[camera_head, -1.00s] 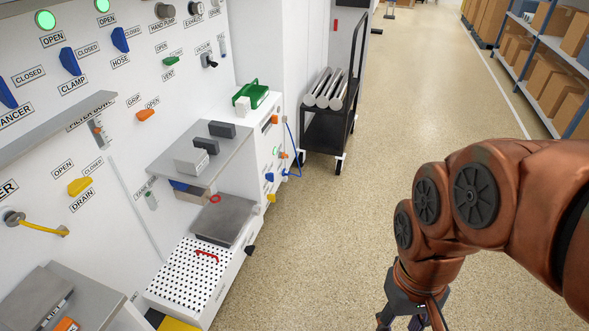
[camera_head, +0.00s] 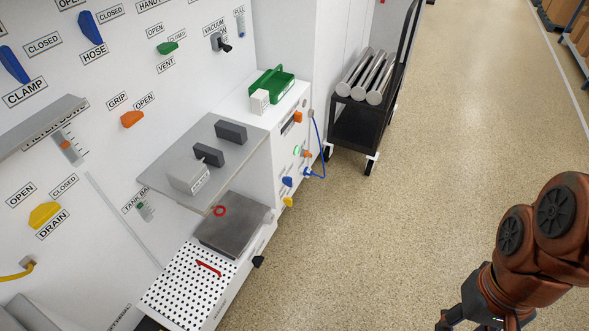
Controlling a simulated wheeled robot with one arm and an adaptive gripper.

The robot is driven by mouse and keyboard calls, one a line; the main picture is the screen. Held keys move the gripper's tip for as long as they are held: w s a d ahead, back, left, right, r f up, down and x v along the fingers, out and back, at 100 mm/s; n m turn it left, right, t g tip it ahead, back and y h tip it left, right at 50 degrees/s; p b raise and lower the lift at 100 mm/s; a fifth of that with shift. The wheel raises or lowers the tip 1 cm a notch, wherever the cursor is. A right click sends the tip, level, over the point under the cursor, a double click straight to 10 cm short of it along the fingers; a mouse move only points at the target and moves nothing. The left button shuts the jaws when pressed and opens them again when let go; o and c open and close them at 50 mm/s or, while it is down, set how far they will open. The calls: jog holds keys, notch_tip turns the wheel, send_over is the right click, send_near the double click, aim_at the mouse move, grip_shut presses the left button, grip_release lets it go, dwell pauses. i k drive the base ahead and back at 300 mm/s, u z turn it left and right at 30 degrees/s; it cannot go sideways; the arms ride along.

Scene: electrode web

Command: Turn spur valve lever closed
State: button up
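No label reading "spur" is legible, so I cannot tell which lever is the spur valve's. A white cabinet (camera_head: 266,150) beyond the shelf carries small handles on its side: an orange one (camera_head: 298,117), another orange one by the hose (camera_head: 306,154), a blue one (camera_head: 287,181) and a yellow one (camera_head: 287,202). A blue hose (camera_head: 320,150) loops from this side. My gripper (camera_head: 484,324) hangs over the floor at the bottom right, well apart from the cabinet. Its fingertips are cut off by the picture edge.
The left wall panel has a yellow drain lever (camera_head: 45,214), an orange grip lever (camera_head: 132,119) and a green vent lever (camera_head: 167,47). A grey shelf (camera_head: 222,177) with blocks juts out. A black cart (camera_head: 358,128) holds metal rolls. The floor (camera_head: 420,190) between is clear.

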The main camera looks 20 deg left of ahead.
aim_at(287, 182)
jog(key=u, duration=0.5)
jog(key=i, duration=0.75)
jog(key=u, duration=1.05)
jog(key=i, duration=0.2)
jog(key=u, duration=0.15)
